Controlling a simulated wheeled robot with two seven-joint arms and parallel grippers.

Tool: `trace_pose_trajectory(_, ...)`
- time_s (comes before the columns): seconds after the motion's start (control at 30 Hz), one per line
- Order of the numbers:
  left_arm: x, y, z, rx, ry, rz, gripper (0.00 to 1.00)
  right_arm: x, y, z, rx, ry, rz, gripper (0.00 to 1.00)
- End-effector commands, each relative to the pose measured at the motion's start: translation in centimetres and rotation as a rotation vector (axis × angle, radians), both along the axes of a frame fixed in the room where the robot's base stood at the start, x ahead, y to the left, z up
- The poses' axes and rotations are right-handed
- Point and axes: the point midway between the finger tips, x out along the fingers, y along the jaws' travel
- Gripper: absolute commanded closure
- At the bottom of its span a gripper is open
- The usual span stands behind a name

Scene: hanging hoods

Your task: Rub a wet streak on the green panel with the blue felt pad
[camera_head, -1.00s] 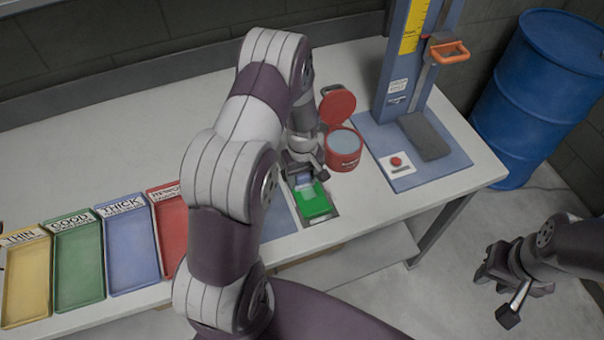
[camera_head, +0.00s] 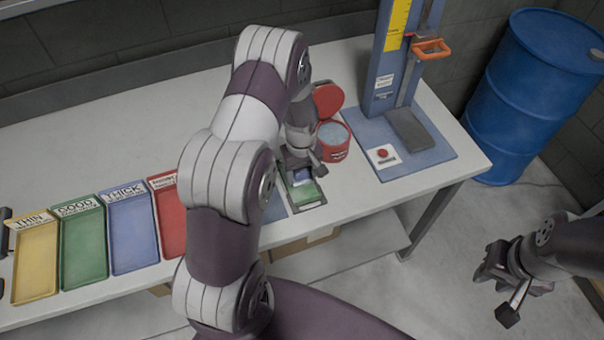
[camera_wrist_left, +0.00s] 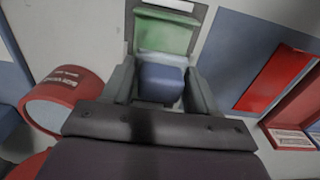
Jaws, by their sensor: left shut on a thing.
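My left gripper (camera_head: 304,172) is shut on the blue felt pad (camera_wrist_left: 162,80), a small block between its two fingers in the left wrist view. In the head view the pad (camera_head: 301,175) is partly hidden by the gripper. The pad is over the near part of the green panel (camera_wrist_left: 165,36); whether it touches cannot be told. The panel (camera_head: 307,194) lies in a grey frame near the table's front edge and looks pale and slightly uneven. My right gripper (camera_head: 497,290) hangs empty off the table, its fingers apart.
An open red tub (camera_head: 335,152) stands just right of the left gripper. A blue stand (camera_head: 384,90) is further right. Yellow, green (camera_head: 83,245), blue and red labelled trays lie left. A blue barrel (camera_head: 535,95) stands beyond the table. The back of the table is clear.

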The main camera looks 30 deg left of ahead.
Motion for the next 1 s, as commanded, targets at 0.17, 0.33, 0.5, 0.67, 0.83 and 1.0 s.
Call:
trace_pose_trajectory(0.17, 0.2, 0.2, 2.0, 0.000, -0.001, -0.002, 0.70, 0.0, 0.0, 1.7, 0.000, 0.000, 0.000, 0.67)
trace_pose_trajectory(0.33, 0.3, 0.3, 3.4, 0.000, -0.001, -0.005, 0.70, 0.0, 0.0, 2.7, 0.000, 0.000, 0.000, 0.67)
trace_pose_trajectory(0.5, 0.3, 0.4, 3.8, 0.001, -0.001, -0.006, 0.70, 0.0, 0.0, 2.9, 0.000, 0.000, 0.000, 0.67)
trace_pose_trajectory(0.67, 0.3, 0.4, 3.7, 0.000, -0.001, -0.006, 0.70, 0.0, 0.0, 2.8, 0.000, 0.000, 0.000, 0.67)
trace_pose_trajectory(0.83, 0.3, 0.4, 3.7, 0.000, -0.001, -0.006, 0.70, 0.0, 0.0, 2.8, 0.000, 0.000, 0.000, 0.67)
trace_pose_trajectory(1.0, 0.4, 0.4, 3.9, 0.000, -0.001, -0.006, 0.70, 0.0, 0.0, 3.0, 0.000, 0.000, 0.000, 0.67)
